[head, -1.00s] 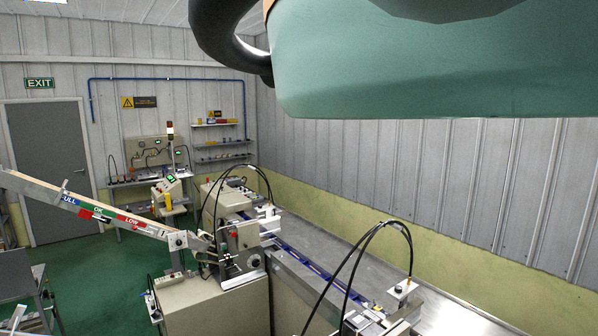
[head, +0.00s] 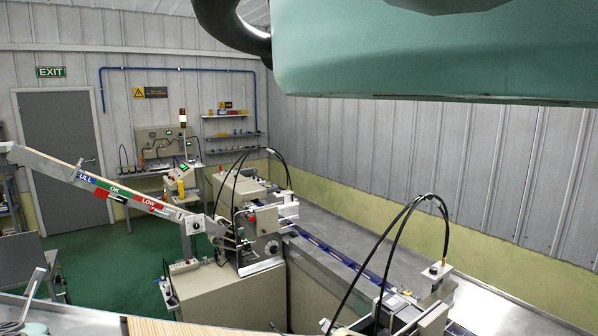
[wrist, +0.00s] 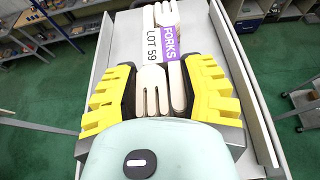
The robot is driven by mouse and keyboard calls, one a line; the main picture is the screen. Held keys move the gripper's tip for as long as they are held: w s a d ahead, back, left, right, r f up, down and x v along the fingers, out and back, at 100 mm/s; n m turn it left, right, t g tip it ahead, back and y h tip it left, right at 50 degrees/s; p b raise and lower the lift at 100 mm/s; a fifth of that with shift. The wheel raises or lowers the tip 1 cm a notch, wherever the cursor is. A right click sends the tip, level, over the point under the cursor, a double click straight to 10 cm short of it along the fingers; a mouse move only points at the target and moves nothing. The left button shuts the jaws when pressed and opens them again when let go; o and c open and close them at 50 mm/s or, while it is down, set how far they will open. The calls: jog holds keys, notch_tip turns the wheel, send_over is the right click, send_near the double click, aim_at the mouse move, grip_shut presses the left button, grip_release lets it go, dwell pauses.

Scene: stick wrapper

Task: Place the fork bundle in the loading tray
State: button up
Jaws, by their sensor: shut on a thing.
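The fork bundle (wrist: 168,62) is a stack of pale wooden forks with a white LOT 59 label and a purple FORKS label. In the wrist view my gripper (wrist: 160,92) has its yellow-padded fingers on both sides of the bundle, shut on it. Part of the bundle is hidden by the gripper body. Below the bundle is a long grey tray-like surface (wrist: 122,42) with raised side rails. I cannot tell whether the bundle touches it. In the head view, my gripper and the bundle are not clearly seen.
A sloped chute (head: 105,186) marked FULL, OK and LOW leads down to a beige machine (head: 262,235). Black hoses (head: 385,255) arch over the line at right. A striped wooden-looking surface (head: 170,327) shows at the bottom edge. Green floor lies open at left.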

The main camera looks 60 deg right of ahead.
jog(key=shift+w+d+r, duration=0.1)
jog(key=o, duration=1.1)
jog(key=shift+o, duration=0.2)
jog(key=b+v, duration=0.5)
jog(key=v, duration=0.5)
jog(key=shift+d, duration=0.25)
jog(key=shift+b+v, duration=0.5)
jog(key=shift+v, duration=0.3)
jog(key=shift+r, duration=0.1)
